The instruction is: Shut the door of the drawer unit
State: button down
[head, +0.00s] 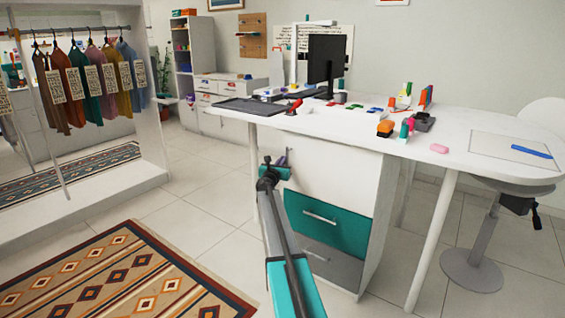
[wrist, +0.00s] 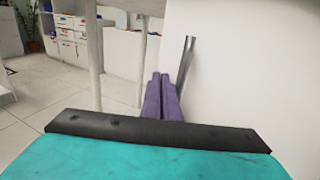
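The drawer unit (head: 370,245) stands under the white desk. Its white door (head: 325,172) is above a teal drawer and a grey drawer. The door's left edge juts past the teal drawer's left side, so it looks ajar; how far is unclear. My gripper (head: 283,160) is at the door's left edge, in front of it. In the wrist view my gripper's purple fingers (wrist: 161,97) are together with nothing seen between them. The door's upright metal handle (wrist: 187,62) is just right of the fingers; I cannot tell whether they touch. The white door (wrist: 250,75) fills the right side.
The desk top (head: 320,125) overhangs the unit and carries a monitor and small items. A desk leg (head: 432,240) and a stool (head: 475,265) stand to the right. A patterned rug (head: 120,275) and open tiled floor lie to the left.

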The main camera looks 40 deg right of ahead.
jog(key=s+a+p, duration=0.1)
jog(key=s+a, duration=0.3)
jog(key=a, duration=0.9)
jog(key=shift+a, duration=0.2)
